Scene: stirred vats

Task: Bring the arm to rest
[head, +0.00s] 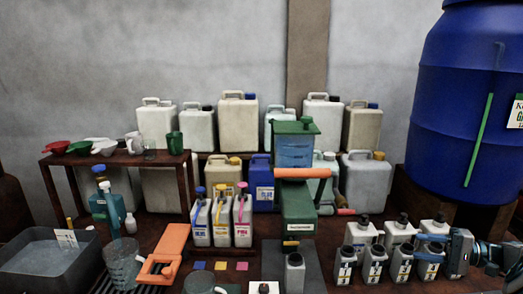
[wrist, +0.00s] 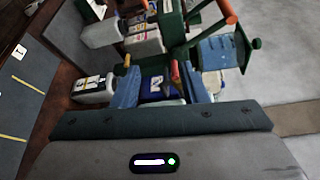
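My gripper (wrist: 160,86) shows in the wrist view with two blue fingers set apart. No object shows clasped between them; a blue container with a white label (wrist: 156,86) shows through the gap, farther off. My arm reaches in from the right edge. The fingertips are small and partly lost against the rightmost bottle there; I cannot tell whether they touch it.
A big blue barrel (head: 465,110) stands at the right back. A green stand with a blue box (head: 294,150) rises mid-table. Several jerrycans (head: 238,122) line the back. At left are a grey basin (head: 45,262), a clear beaker (head: 122,262) and an orange tool (head: 165,250).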

